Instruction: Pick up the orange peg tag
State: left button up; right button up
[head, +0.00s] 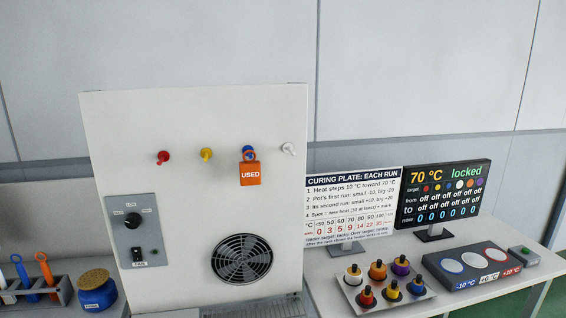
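The orange peg tag (250,175), marked "USED" in white, hangs on the blue peg (247,150) on the front of a white upright panel (196,120). A red peg (163,158) and a yellow peg (206,154) are to its left, and a white peg (289,148) is to its right; these three carry no tag. Neither of my grippers shows in the head view.
Below the pegs are a grey control box (133,225) and a round fan grille (241,259). On the right bench stand a tray with several colored pots (383,293), a button box (472,262), an instruction sign (352,212) and a display (442,192). A blue jar (97,296) stands left.

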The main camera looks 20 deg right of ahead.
aim_at(250, 171)
jog(key=i+l, duration=0.1)
jog(key=l, duration=0.95)
jog(key=i+l, duration=0.15)
jog(key=l, duration=0.4)
